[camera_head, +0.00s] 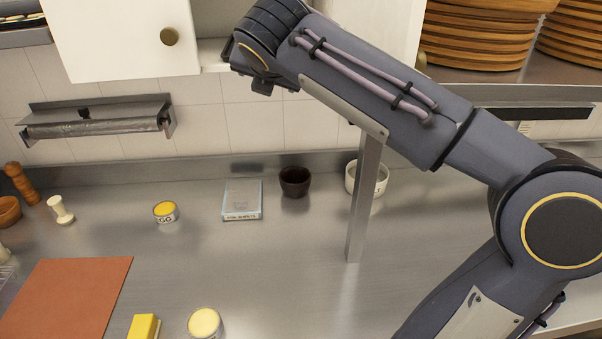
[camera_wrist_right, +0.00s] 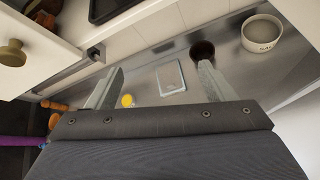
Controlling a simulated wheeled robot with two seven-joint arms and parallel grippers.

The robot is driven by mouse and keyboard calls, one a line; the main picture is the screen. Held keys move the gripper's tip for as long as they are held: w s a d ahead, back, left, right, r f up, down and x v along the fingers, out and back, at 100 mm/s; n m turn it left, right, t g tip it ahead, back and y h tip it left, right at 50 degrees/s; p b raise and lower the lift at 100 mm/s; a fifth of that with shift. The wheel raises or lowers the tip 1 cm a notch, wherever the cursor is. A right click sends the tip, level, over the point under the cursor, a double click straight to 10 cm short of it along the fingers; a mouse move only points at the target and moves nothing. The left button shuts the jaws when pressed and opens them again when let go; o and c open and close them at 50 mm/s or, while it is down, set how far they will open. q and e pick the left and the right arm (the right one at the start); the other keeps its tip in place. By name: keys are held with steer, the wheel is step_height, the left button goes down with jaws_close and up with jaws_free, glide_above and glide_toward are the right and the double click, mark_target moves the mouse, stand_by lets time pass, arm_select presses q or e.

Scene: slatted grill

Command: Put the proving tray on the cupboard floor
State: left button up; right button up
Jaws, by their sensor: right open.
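The white cupboard (camera_head: 212,53) is open at the top of the head view, its door (camera_head: 125,40) with a brass knob swung to the left. In the right wrist view a dark flat tray with a raised rim (camera_wrist_right: 104,9), which looks like the proving tray, is at the top edge, partly cut off, above the pale cupboard floor (camera_wrist_right: 142,14). My right gripper (camera_wrist_right: 158,84) is open, with nothing between its fingers. It is below the tray and apart from it in that view. In the head view my right arm hides the gripper. My left gripper is not in view.
A foil dispenser (camera_head: 95,122) hangs on the wall. Stacked wooden steamers (camera_head: 475,40) stand at upper right.

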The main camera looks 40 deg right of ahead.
steer(key=s+a+f+m+g+y, duration=0.1)
steer(key=s+a+f+m+y, duration=0.2)
steer(key=s+f+m, duration=0.5)
steer(key=s+a+f+m+g+y, duration=0.2)
steer(key=s+a+f+m+y, duration=0.1)
steer(key=s+f+m, duration=0.5)
steer(key=s+a+f+m+g+y, duration=0.1)
steer(key=s+a+f+m+y, duration=0.2)
steer(key=s+f+m, duration=0.6)
step_height(320, 180, down, 5)
steer(key=a+m, duration=0.1)
steer(key=m, duration=0.1)
steer(key=shift+a+r+m+g, duration=0.15)
steer(key=shift+a+m+g, duration=0.2)
steer(key=shift+m+g, duration=0.05)
